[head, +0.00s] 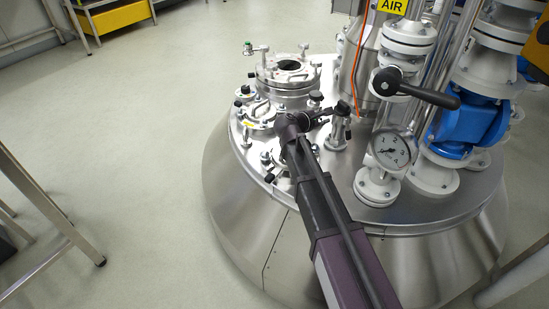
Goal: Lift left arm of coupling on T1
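The reactor vessel (230,205) has a shiny steel lid crowded with fittings. A small steel coupling (338,132) with dark-tipped arms stands upright on the lid, left of the pressure gauge. No T1 label is readable. My arm reaches in from the bottom, and its dark wrist is over the lid just left of this coupling. My gripper (326,113) points right, with its tip close to the coupling's top. It is small and dark against the fittings. I cannot tell whether it touches an arm of the coupling or whether its fingers are open or shut.
A round flanged port (283,75) with clamps stands behind my wrist. The pressure gauge (391,150), a black-handled valve (400,84) and a blue valve (468,122) crowd the right. An orange cable (361,50) hangs behind. The floor (140,130) at left is clear.

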